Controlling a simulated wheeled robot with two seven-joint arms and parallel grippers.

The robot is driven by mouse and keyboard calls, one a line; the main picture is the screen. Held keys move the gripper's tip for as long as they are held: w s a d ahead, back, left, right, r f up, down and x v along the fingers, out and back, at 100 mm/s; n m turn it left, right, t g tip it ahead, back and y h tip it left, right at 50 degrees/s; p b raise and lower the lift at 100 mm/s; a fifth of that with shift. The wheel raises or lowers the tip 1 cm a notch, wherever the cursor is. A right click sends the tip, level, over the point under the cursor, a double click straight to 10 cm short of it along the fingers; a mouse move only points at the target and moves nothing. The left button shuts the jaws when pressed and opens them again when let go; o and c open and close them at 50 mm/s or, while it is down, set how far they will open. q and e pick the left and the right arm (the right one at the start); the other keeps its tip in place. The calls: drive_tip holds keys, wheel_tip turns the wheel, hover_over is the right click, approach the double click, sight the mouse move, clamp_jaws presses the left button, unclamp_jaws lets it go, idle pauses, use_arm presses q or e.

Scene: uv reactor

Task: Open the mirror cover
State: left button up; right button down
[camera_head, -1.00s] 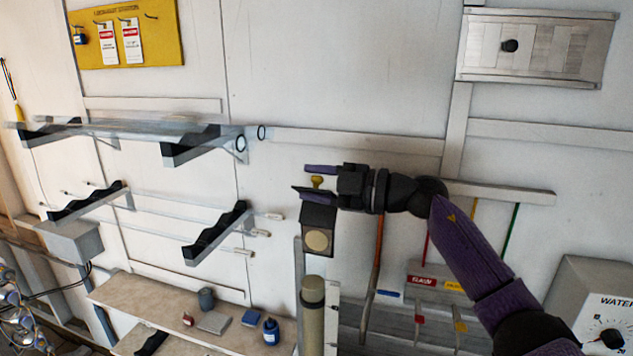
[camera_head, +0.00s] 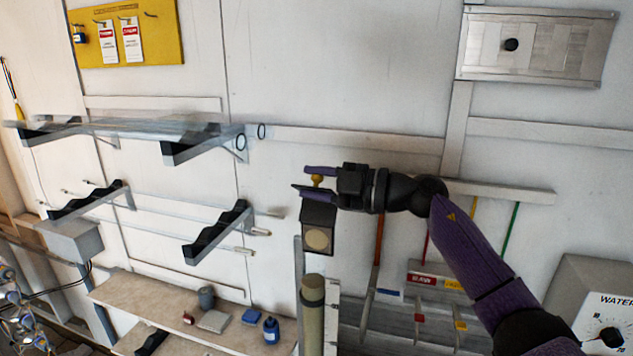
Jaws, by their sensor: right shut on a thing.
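A small dark box (camera_head: 319,216) with a round beige disc on its front stands against the wall near the middle of the view. A brass-yellow knob (camera_head: 317,181) is just above the box's top. My right gripper (camera_head: 318,181) reaches in from the right with its two purple fingers pointing left. It is shut on the knob, one finger above and one below it. I cannot tell from this view which part of the box is the mirror cover, and no mirror surface shows. My left gripper is not in view.
A beige cylinder (camera_head: 312,290) stands below the box. Hanging tools with coloured handles are below my right arm. A shelf (camera_head: 130,300) with small bottles is lower left, brackets with glass tubes (camera_head: 130,127) above it. A metal panel (camera_head: 560,48) is upper right.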

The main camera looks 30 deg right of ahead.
drive_tip(key=shift+d+r, duration=0.1)
drive_tip(key=shift+r, duration=0.25)
drive_tip(key=n, duration=0.1)
drive_tip(key=a+n, duration=0.1)
drive_tip(key=s+n, duration=0.1)
drive_tip(key=shift+s+a+f, duration=0.1)
drive_tip(key=shift+a+f, duration=0.1)
drive_tip(key=shift+a, duration=0.05)
drive_tip(key=c, duration=0.7)
unclamp_jaws()
drive_tip(key=o, duration=0.3)
drive_tip(key=shift+s+a+f, duration=0.1)
drive_tip(key=shift+f+b, duration=0.2)
drive_tip(key=shift+b, duration=0.15)
drive_tip(key=b+v, duration=0.7)
drive_tip(key=v, duration=0.3)
drive_tip(key=shift+r, duration=0.15)
